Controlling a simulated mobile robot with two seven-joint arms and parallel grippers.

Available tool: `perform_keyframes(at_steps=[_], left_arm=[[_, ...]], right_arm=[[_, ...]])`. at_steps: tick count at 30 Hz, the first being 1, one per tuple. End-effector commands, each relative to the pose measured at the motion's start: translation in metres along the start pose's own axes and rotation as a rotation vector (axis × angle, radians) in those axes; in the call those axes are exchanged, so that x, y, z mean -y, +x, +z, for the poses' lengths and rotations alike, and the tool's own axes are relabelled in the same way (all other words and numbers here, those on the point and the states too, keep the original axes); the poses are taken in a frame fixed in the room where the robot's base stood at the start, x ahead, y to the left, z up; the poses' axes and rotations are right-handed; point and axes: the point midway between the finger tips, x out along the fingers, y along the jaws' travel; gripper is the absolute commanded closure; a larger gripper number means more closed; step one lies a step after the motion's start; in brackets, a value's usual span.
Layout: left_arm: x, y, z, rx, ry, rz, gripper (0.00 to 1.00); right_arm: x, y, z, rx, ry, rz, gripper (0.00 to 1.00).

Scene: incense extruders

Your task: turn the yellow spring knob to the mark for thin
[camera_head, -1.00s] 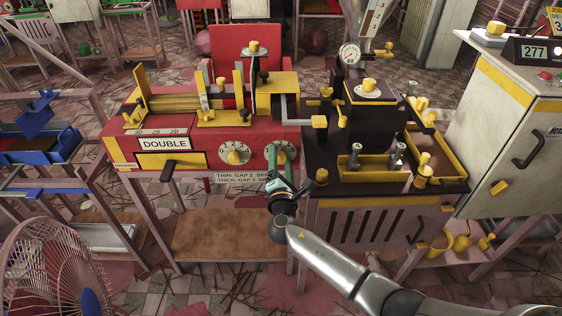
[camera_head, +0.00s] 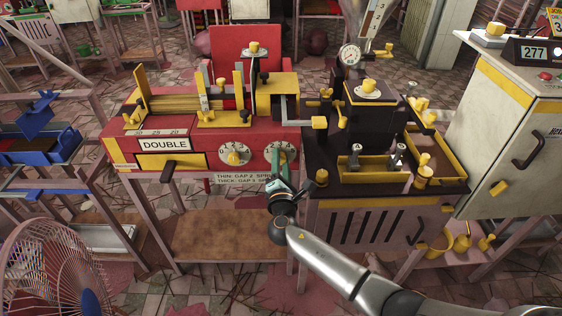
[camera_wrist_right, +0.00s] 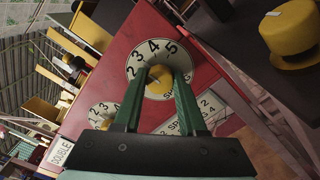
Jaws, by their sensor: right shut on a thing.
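The yellow spring knob (camera_wrist_right: 159,84) sits at the middle of a white dial (camera_wrist_right: 135,72) with black numerals on the red machine's front. My right gripper (camera_wrist_right: 161,76) is shut on this knob, with one green finger on each side of it. In the head view my right gripper (camera_head: 282,160) covers most of the right-hand dial (camera_head: 273,150). The knob's pointer is not clear, so I cannot tell its exact mark. My left gripper is not in view.
A second dial with a yellow knob (camera_head: 234,157) is close on the left on the red machine (camera_head: 194,158). A dark-topped table with yellow parts (camera_head: 385,190) stands close on the right. A fan (camera_head: 58,270) is at the lower left.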

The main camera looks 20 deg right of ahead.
Motion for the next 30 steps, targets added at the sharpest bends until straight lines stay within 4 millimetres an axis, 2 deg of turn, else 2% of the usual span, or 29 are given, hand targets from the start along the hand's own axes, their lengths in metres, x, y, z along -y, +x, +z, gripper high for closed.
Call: perform_keyframes(at_steps=[10,24,30], left_arm=[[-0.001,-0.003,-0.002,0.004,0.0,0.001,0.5],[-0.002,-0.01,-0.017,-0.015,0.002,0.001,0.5],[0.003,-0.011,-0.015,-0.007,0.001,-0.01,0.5]], right_arm=[[-0.001,0.0,0.0,-0.001,-0.096,0.001,1.0],[-0.002,0.0,0.0,-0.001,-0.439,0.001,1.0],[-0.002,0.0,0.0,-0.001,-0.548,0.0,1.0]])
